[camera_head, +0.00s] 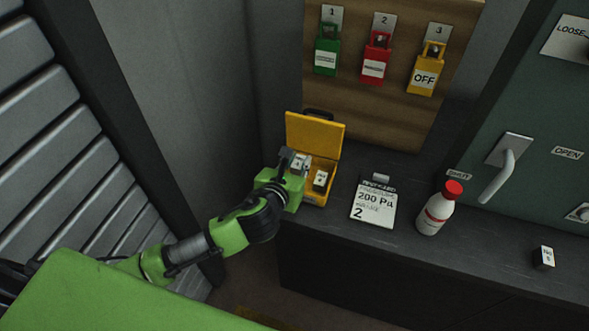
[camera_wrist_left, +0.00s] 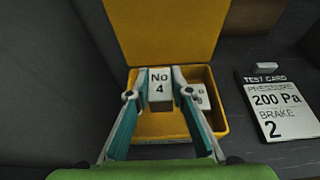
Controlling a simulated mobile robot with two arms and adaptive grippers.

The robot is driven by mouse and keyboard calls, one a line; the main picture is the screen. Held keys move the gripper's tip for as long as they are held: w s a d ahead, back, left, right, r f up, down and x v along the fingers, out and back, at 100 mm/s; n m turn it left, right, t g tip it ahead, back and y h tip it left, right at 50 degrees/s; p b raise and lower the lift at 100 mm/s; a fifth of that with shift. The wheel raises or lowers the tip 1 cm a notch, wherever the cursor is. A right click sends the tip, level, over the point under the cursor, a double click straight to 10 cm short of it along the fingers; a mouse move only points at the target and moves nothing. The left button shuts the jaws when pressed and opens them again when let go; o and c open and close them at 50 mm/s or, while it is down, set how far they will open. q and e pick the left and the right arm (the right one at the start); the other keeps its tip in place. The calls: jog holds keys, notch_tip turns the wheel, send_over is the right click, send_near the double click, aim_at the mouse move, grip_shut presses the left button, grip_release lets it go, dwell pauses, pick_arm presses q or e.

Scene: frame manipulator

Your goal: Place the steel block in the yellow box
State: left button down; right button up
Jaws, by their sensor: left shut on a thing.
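The yellow box (camera_head: 316,135) stands with its lid open at the left end of the dark counter. It also shows in the left wrist view (camera_wrist_left: 165,32). My left gripper (camera_head: 299,168) is shut on a small pale block (camera_wrist_left: 160,86) labelled "No 4" and holds it over the left part of the box. I cannot tell how far the block is above the box floor. A second labelled block (camera_head: 320,179) is inside the box at the right; it is partly hidden by a finger in the wrist view (camera_wrist_left: 203,98). My right gripper is not in view.
A test card (camera_head: 374,205) and a white bottle with a red cap (camera_head: 436,211) stand right of the box. Another small labelled block (camera_head: 544,258) sits at the far right of the counter. A wooden board (camera_head: 385,100) with three padlocks is behind.

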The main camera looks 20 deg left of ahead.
aim_at(294, 171)
pick_arm(q)
jog(key=shift+w+a+f, duration=0.4)
jog(key=shift+a+f, duration=0.05)
jog(key=shift+f, duration=0.2)
jog(key=f, duration=0.3)
jog(key=shift+w+a+f, duration=0.1)
jog(key=shift+w+a, duration=0.15)
jog(key=shift+a, duration=0.05)
jog(key=shift+f, duration=0.35)
jog(key=shift+f, duration=0.1)
jog(key=shift+f, duration=0.1)
jog(key=c, duration=2.1)
grip_release()
